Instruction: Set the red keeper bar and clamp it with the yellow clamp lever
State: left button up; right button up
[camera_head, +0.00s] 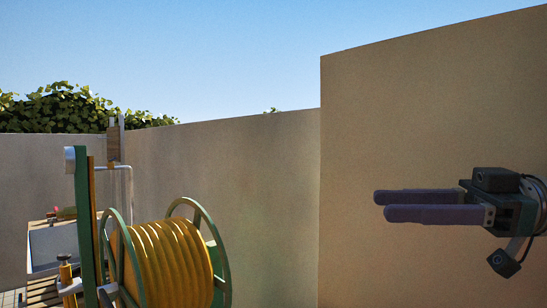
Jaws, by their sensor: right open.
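My right gripper (382,205) is at the right side of the head view, with two long purple fingers pointing left. It is open and empty, in front of a beige wall and apart from everything else. My left gripper is out of view. I cannot make out the red keeper bar or the yellow clamp lever for certain. A small reddish object (66,212) shows at the far left, too small to identify. A yellow hose (165,265) is wound on a green-rimmed reel (224,277) at the lower left.
A green upright post (82,215) stands left of the reel. A brass-coloured fitting (65,272) is beside it, and a pale basin (52,246) is behind. Beige walls (225,190) enclose the area. Open air lies between the reel and my right gripper.

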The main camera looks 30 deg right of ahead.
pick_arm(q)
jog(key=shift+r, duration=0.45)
pick_arm(e)
jog(key=shift+r, duration=0.4)
